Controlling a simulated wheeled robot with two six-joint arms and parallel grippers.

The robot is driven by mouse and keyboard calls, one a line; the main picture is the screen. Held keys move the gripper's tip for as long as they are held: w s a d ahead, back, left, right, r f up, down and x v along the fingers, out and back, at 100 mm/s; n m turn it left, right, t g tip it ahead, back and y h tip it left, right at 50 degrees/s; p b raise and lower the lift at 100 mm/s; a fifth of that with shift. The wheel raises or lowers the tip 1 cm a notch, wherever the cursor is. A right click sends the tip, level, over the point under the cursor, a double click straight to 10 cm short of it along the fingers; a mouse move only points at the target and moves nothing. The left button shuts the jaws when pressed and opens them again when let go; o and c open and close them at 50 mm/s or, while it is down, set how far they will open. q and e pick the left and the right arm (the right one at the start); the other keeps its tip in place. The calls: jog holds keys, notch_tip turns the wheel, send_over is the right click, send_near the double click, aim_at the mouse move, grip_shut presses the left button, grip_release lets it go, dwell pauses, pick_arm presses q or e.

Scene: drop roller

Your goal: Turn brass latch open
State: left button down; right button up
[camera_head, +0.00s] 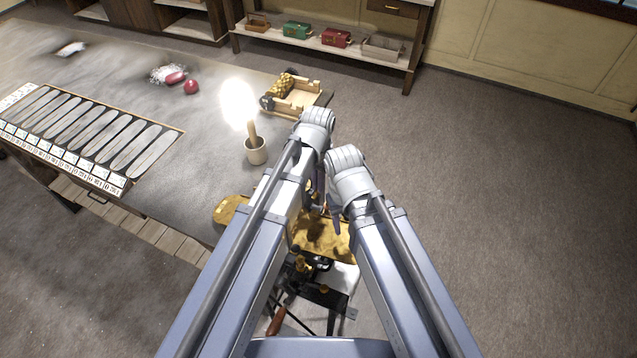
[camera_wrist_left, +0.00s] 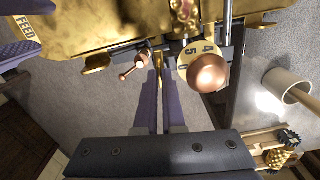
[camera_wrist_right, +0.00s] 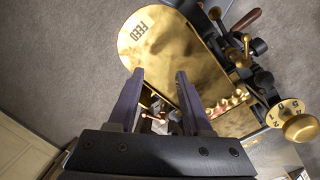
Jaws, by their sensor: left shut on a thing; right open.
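A brass machine (camera_head: 325,238) with a plate marked FEED (camera_wrist_right: 165,55) stands below my arms in the head view, partly hidden by them. My left gripper (camera_wrist_left: 161,75) is shut at the machine's edge. A narrow brass piece (camera_wrist_left: 158,60), seemingly the brass latch, shows between its fingertips; most of it is hidden. A round copper knob (camera_wrist_left: 208,72) with a numbered dial is just right of these fingers, and a small copper-coloured handle (camera_wrist_left: 132,66) is to their left. My right gripper (camera_wrist_right: 160,85) is open and appears empty, with the brass plate beyond its fingers.
The table carries a lit candle in a cup (camera_head: 256,152), a wooden tray with a brass roller (camera_head: 292,100), a red ball (camera_head: 191,87) and a labelled rack (camera_head: 90,135). A wooden-handled crank (camera_head: 276,320) is at the machine's near side. Open floor lies to the right.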

pick_arm(q)
jog(key=shift+n, duration=0.7)
jog(key=c, duration=1)
grip_release()
